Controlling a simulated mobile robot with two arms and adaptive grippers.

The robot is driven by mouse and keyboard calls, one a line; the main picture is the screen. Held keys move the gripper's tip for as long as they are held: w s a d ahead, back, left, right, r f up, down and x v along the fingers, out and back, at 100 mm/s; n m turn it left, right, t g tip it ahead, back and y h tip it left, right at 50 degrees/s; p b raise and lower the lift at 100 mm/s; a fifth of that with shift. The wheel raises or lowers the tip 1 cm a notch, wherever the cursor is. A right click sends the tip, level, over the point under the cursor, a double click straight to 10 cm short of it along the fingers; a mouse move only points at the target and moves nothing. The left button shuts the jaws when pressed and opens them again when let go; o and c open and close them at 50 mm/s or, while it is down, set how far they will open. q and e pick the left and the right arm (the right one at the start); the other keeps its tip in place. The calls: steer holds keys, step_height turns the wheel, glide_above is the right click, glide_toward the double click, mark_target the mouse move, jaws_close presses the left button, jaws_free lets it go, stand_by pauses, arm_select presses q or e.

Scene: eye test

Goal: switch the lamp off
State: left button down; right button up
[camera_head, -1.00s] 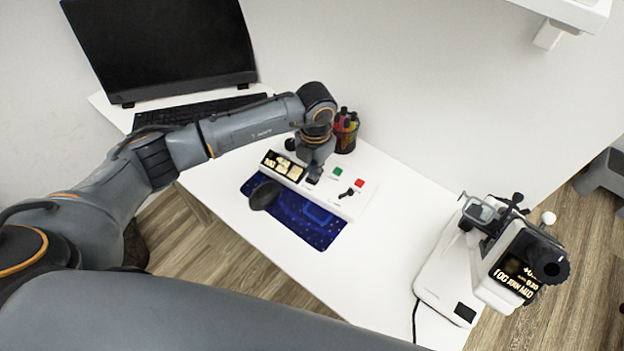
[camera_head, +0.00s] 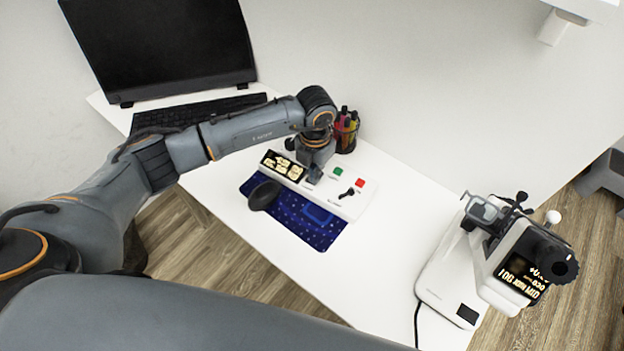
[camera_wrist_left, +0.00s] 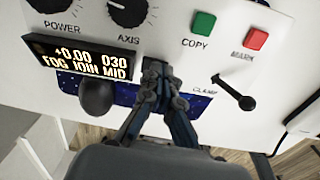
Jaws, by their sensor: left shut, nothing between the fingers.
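No lamp is clearly identifiable. The white control box (camera_head: 346,207) stands on the table. In the left wrist view it shows a POWER dial (camera_wrist_left: 54,4), an AXIS dial (camera_wrist_left: 129,9), a green COPY button (camera_wrist_left: 203,23), a red MARK button (camera_wrist_left: 256,38), a black CLAMP lever (camera_wrist_left: 233,93) and a lit display (camera_wrist_left: 82,59). My left gripper (camera_head: 315,177) is shut and empty at the box, between the display and the coloured buttons. In the wrist view its fingertips (camera_wrist_left: 156,70) lie just below the AXIS dial and hide that part of the panel. I cannot tell whether they touch it.
A black mouse (camera_head: 264,195) lies on the blue mat (camera_head: 310,230) before the box. A pen holder (camera_head: 346,136) stands behind my wrist. A keyboard (camera_head: 190,115) and a dark screen (camera_head: 160,45) are at left. A white eye-test instrument (camera_head: 447,270) stands at right.

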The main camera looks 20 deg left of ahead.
arm_select(q)
steer(key=shift+f, duration=0.3)
steer(key=shift+r, duration=0.2)
steer(key=shift+a+r+p, duration=0.1)
steer(key=shift+r+p, duration=0.55)
steer(key=shift+r, duration=0.3)
steer(key=shift+r+p, duration=1.45)
steer(key=shift+r, duration=1)
steer(key=shift+f, duration=0.1)
